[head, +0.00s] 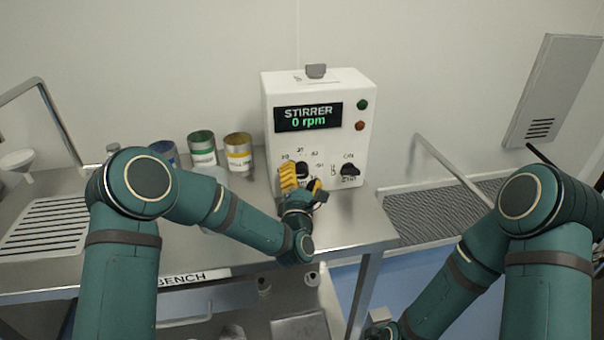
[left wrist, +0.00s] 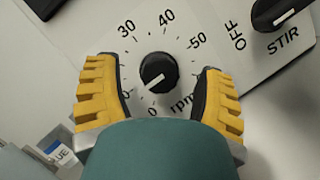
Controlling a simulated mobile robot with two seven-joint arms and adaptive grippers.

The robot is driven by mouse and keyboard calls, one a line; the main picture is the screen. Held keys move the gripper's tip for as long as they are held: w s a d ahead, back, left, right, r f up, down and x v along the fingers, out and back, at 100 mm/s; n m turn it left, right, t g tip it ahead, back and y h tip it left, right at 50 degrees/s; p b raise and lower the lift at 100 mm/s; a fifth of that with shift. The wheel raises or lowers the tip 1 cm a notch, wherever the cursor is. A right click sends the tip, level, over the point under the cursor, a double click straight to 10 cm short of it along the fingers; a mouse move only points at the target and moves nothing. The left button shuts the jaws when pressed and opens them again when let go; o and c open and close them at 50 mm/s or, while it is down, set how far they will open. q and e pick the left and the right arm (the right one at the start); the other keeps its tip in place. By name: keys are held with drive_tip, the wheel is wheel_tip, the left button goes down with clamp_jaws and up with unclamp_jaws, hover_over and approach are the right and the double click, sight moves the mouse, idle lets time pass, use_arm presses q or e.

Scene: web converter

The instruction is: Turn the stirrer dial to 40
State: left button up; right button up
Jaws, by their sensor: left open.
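The white stirrer box (head: 320,100) stands on the bench, and its display (head: 308,117) reads "STIRRER 0 rpm". The black stirrer dial (left wrist: 158,72) sits in a ring of numbers; 30, 40 and 50 are readable. Its white pointer line slants to the lower left, well away from 40. In the head view the dial (head: 302,168) is partly covered by my gripper. My left gripper (head: 302,184) is open, its yellow fingers on either side of the dial with gaps visible in the left wrist view. My right gripper is outside both views.
A black OFF/STIR switch knob (head: 350,170) is right of the dial. A green button (head: 362,104) and a red button (head: 360,126) are beside the display. Several cans, including a yellow one (head: 238,153), stand left of the box.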

use_arm(q)
drive_tip(key=shift+w+r, duration=0.15)
drive_tip(key=shift+w, duration=0.4)
drive_tip(key=c, duration=1.2)
